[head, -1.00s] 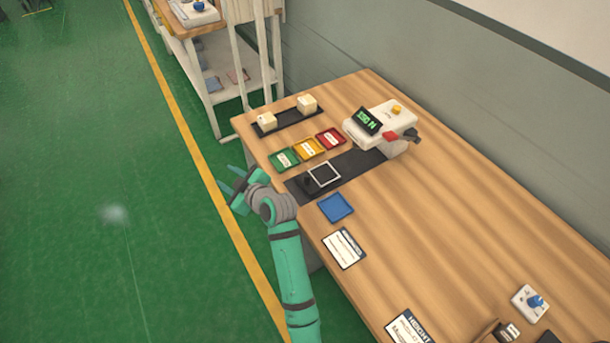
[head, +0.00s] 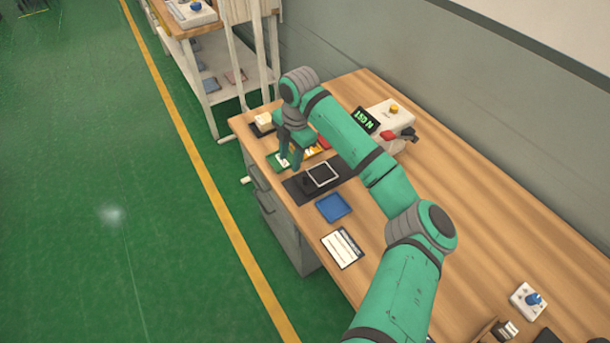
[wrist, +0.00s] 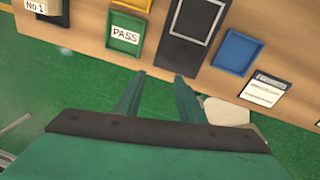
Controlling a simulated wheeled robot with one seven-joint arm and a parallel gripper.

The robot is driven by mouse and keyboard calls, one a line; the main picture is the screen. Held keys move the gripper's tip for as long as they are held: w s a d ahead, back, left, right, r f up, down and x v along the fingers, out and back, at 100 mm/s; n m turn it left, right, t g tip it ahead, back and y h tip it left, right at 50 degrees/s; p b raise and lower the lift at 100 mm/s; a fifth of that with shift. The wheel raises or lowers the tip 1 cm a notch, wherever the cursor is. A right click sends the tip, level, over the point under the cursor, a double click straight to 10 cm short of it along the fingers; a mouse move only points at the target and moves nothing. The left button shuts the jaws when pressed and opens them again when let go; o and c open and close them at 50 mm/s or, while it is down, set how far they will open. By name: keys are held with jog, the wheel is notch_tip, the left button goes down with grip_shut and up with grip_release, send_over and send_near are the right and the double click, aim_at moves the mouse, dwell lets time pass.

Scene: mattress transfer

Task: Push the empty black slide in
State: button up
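The black slide (head: 322,174) is a dark plate with a white square outline and nothing on it. It sits on a dark strip (head: 345,163) running toward the white tester (head: 388,113). A small black knob stands at the slide's near end. In the wrist view the slide's outlined square (wrist: 195,16) shows at the top edge, its far part cut off. My gripper (head: 290,162) points down by the green tray, to the left of the slide. In the wrist view my gripper (wrist: 158,88) has its fingers apart with nothing between them.
The green tray (wrist: 124,34) reads PASS. Yellow and red trays are partly hidden by my arm. A blue tray (head: 333,207) and a label card (head: 342,247) lie right of the slide. A pale block (head: 263,120) stands on a black rack. The tester has a red-and-black lever.

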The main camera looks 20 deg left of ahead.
aim_at(305, 175)
jog(key=w+d+r+h, duration=0.1)
jog(key=d+r, duration=0.1)
jog(key=d, duration=0.2)
notch_tip(305, 175, down, 10)
jog(key=shift+w+f, duration=0.1)
jog(key=shift+f, duration=0.15)
dwell(0.3)
grip_shut()
